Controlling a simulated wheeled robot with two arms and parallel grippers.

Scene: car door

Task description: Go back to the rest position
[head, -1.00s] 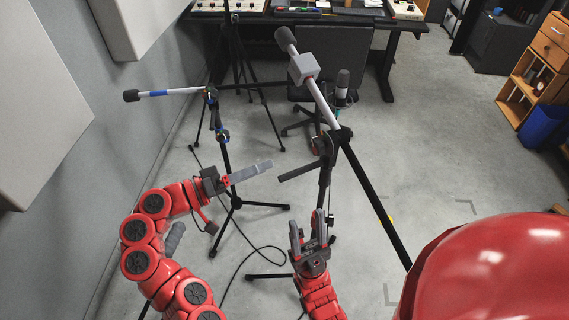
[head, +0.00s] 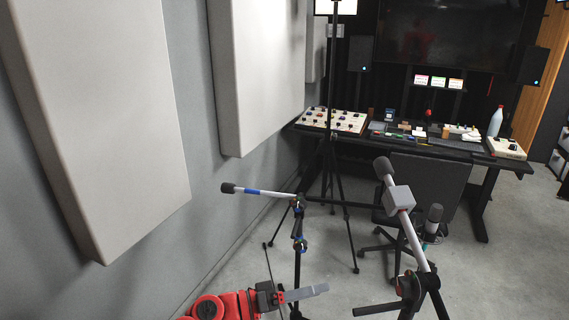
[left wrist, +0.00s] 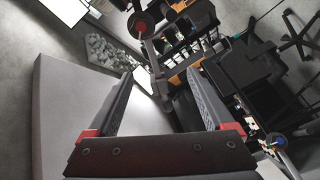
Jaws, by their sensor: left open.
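My left gripper (head: 318,290) shows at the bottom of the head view, low and in front of the mic stands, with my red left arm behind it. In the left wrist view its two dark fingers (left wrist: 160,78) stand apart, with nothing held between them. My right arm and gripper are out of view.
A mic stand with a blue-banded boom (head: 262,192) stands just beyond my left gripper. A second stand with a grey box on its boom (head: 398,199) is to the right. Wall panels (head: 105,130) line the left. A desk (head: 470,152) with audio gear and a chair (head: 425,180) are behind.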

